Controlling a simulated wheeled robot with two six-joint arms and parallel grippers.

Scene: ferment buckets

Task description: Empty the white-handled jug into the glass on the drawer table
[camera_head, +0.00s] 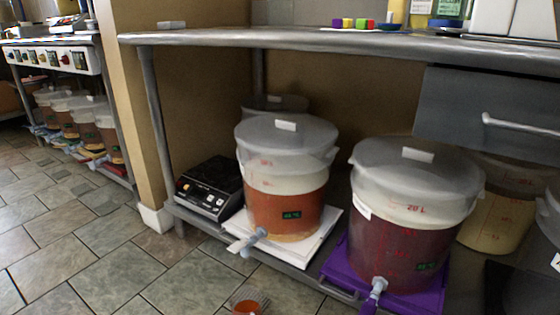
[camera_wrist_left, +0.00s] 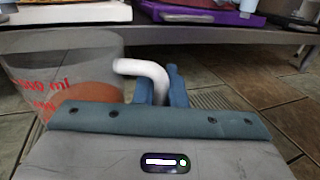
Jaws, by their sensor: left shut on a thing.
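The clear jug (camera_wrist_left: 70,65) with red millilitre markings holds some orange liquid and fills the left of the left wrist view. Its white handle (camera_wrist_left: 140,69) reaches down between the blue fingers of my left gripper (camera_wrist_left: 161,90), which is shut on it. The jug's top (camera_head: 249,303) just shows at the bottom edge of the head view, low in front of the table. The drawer table (camera_head: 330,41) has a grey metal top and a drawer (camera_head: 480,115) at right. I cannot make out a glass on it. My right gripper is not in view.
Under the table, a lidded bucket of orange liquid (camera_head: 283,210) stands on a white board and one of dark red liquid (camera_head: 400,235) on a purple stand; both have protruding taps. A black scale (camera_head: 210,186) sits left of them. Open tiled floor (camera_head: 100,260) lies left.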

